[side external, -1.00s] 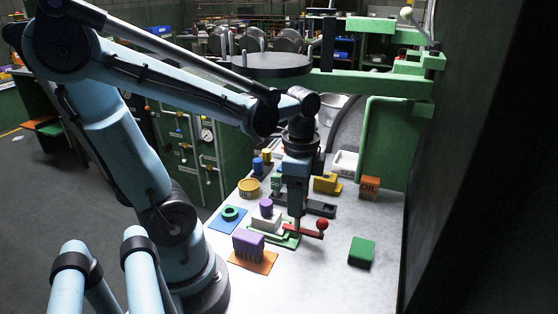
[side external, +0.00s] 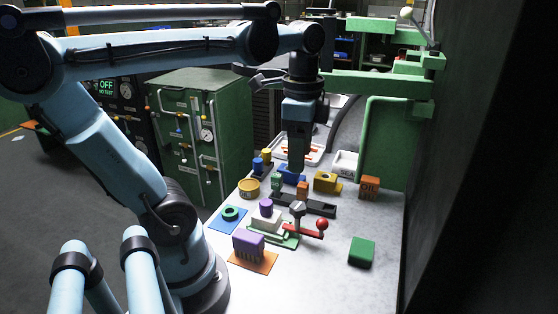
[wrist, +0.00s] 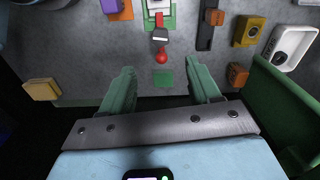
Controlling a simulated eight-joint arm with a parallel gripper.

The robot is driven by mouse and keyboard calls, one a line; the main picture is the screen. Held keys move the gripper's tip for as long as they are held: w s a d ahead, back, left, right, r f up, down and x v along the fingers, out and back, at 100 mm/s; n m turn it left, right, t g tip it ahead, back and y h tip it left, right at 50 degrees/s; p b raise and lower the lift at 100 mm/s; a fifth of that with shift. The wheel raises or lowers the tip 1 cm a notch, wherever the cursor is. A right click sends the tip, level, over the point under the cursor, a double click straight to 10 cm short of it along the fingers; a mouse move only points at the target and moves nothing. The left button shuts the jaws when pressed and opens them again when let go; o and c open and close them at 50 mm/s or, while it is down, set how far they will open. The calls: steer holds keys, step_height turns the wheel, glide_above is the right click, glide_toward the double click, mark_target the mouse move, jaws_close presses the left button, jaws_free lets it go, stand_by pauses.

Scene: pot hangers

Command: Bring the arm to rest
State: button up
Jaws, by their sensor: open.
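My gripper (side external: 296,165) hangs above the workbench (side external: 335,260), clear of the parts on it. In the wrist view my gripper (wrist: 163,88) has its two green fingers wide apart with nothing between them. Below it stands a green fixture (side external: 285,239) with a white block, a purple knob (side external: 266,206) and a red-ball lever (side external: 321,225). The red ball also shows in the wrist view (wrist: 162,58). My fingertips are hard to make out in the side view.
A green block (side external: 361,251) lies at the front right. A purple part (side external: 248,243) sits on an orange mat, and a green ring (side external: 231,213) on a blue mat. An orange OIL box (side external: 369,187) and a yellow block (side external: 325,181) stand farther back. A green frame (side external: 385,140) rises at the right.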

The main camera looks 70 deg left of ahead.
steer(key=w+d+f+n+t, duration=0.4)
steer(key=d+f+n+t, duration=0.1)
steer(key=f+n+t, duration=0.1)
steer(key=shift+d+f+n+t, duration=0.2)
steer(key=shift+n+t, duration=0.4)
steer(key=shift+n, duration=0.2)
